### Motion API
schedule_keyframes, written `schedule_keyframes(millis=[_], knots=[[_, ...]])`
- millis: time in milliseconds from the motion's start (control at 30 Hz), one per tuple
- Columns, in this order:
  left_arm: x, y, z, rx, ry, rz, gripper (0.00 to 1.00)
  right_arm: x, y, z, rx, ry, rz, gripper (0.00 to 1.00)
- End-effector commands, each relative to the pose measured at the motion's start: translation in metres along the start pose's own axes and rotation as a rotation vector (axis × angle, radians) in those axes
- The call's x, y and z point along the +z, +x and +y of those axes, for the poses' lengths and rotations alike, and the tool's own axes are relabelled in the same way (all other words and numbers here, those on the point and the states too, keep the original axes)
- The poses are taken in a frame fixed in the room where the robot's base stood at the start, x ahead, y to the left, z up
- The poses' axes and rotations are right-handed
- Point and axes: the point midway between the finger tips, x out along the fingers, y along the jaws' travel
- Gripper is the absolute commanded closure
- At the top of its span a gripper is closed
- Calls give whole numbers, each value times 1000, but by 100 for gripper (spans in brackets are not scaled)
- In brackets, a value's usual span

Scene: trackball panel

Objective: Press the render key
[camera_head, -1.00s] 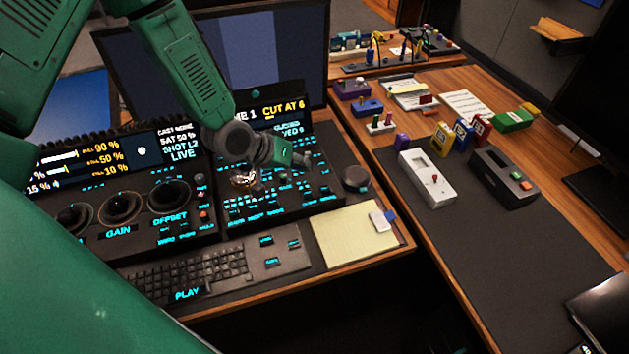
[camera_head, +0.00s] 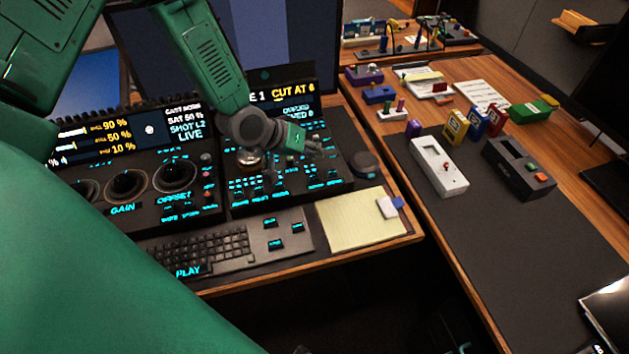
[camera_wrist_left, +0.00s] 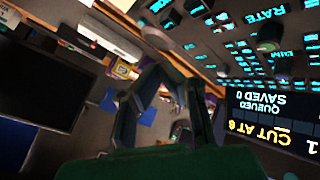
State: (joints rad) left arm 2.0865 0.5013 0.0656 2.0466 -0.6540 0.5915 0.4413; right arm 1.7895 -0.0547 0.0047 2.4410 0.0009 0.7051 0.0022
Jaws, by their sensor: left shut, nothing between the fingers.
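The control panel (camera_head: 290,195) has rows of small cyan-lit keys below a screen reading "CUT AT 6". Its key labels are too small to read in the head view, so I cannot tell which is the render key. My left gripper (camera_head: 318,149) is shut and empty, in front of the panel's upper right keys. I cannot tell whether it touches any. In the left wrist view the gripper's dark fingers (camera_wrist_left: 165,78) come together, with the panel's keys (camera_wrist_left: 205,35) upside down to the right. The shiny trackball (camera_head: 248,158) is partly hidden by my left wrist.
A round black knob (camera_head: 365,165) stands right of the panel. A keyboard (camera_head: 215,250) and yellow notepad (camera_head: 360,222) lie in front. A grading panel (camera_head: 130,190) is at left. A monitor (camera_head: 300,45) stands behind. Small devices crowd the right desk (camera_head: 470,235).

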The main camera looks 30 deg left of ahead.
Motion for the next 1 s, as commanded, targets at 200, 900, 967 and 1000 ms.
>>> schedule_keyframes(millis=[200,900,967,1000], knots=[[19,25,-25,3,-6,-1,100,2,31,0,0,1,-1,100],[25,35,-28,1,-2,1,100,2,40,0,0,0,0,100],[25,35,-30,2,-4,1,100,2,40,0,0,0,0,100],[25,35,-31,2,-5,1,100,2,40,0,0,0,0,100]])
